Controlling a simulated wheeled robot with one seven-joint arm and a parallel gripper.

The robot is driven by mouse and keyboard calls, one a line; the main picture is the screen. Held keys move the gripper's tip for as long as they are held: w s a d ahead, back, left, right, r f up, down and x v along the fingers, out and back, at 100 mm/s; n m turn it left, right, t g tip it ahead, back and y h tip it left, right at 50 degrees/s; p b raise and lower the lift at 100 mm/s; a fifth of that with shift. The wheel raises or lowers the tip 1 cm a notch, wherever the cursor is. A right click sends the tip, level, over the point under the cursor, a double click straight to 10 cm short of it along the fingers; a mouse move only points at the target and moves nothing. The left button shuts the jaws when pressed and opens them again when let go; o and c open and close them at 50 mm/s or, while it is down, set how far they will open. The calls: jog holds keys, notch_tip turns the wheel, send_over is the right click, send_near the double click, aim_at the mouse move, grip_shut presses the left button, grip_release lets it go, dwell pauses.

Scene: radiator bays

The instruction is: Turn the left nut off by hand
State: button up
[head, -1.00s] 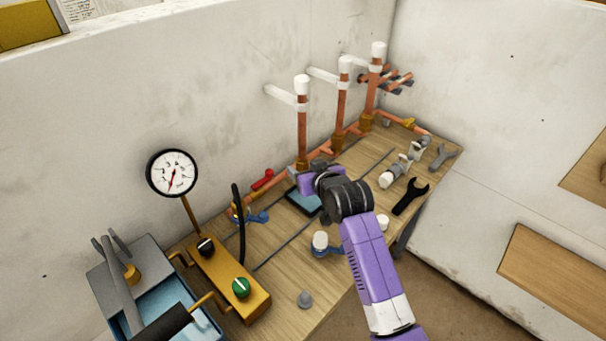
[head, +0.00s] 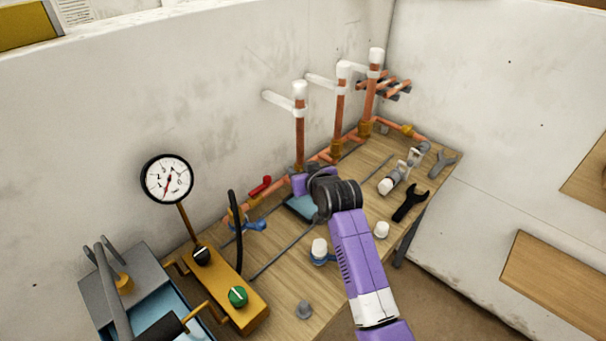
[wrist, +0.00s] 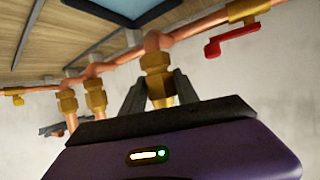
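The left brass nut (wrist: 157,63) sits where the left copper riser (head: 299,140) meets the horizontal pipe. In the wrist view it lies between the two dark fingers of my gripper (wrist: 158,85). The fingers stand apart, one on each side of it, and I cannot make out firm contact. In the head view my gripper (head: 302,184) is at the foot of the left riser, and its body hides the nut there. The middle nut (head: 336,149) and the right nut (head: 365,129) are on the other risers, clear of my gripper.
A red lever valve (head: 260,186) and a blue lever (head: 249,225) are left of my gripper. A dark-rimmed blue tray (head: 300,208) lies below it. A gauge (head: 167,180) stands left. Wrenches (head: 410,205) lie right. The wall is close behind the pipes.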

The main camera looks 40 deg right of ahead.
jog(key=shift+s+d+n+y+p, duration=0.1)
jog(key=shift+d+n+y+p, duration=0.05)
jog(key=shift+n+y+p, duration=0.25)
jog(key=shift+c, duration=0.3)
jog(key=shift+n+t+y, duration=0.3)
jog(key=shift+n+y+b, duration=0.45)
jog(key=shift+n+y, duration=0.35)
jog(key=shift+y, duration=0.1)
jog(key=shift+f+t, duration=0.15)
jog(key=shift+t, duration=0.15)
jog(key=shift+n+y+b, duration=0.7)
jog(key=shift+y, duration=0.1)
jog(key=shift+n+y+b, duration=0.45)
jog(key=shift+n+y, duration=0.25)
jog(key=shift+y, duration=0.1)
